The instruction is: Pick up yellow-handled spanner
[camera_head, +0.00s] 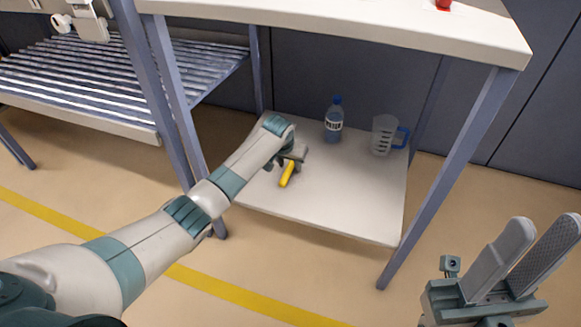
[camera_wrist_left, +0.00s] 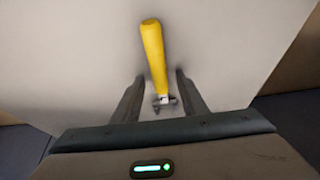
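The yellow-handled spanner (camera_head: 287,174) lies on the lower shelf (camera_head: 340,205) of the table. In the left wrist view the spanner (camera_wrist_left: 153,52) points away from my left gripper, its metal end between the fingers. My left gripper (camera_head: 285,162) is over the shelf at the spanner's metal end. In the left wrist view the left gripper (camera_wrist_left: 158,92) has its fingers apart, with gaps on both sides of the metal. My right gripper (camera_head: 518,262) is at the lower right, away from the shelf, with its fingers apart and nothing between them.
A labelled bottle (camera_head: 334,122) and a measuring jug with a blue handle (camera_head: 385,134) stand at the back of the shelf. The tabletop (camera_head: 400,30) overhangs the shelf. Table legs (camera_head: 450,170) flank it. A slatted rack (camera_head: 110,75) is at the left.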

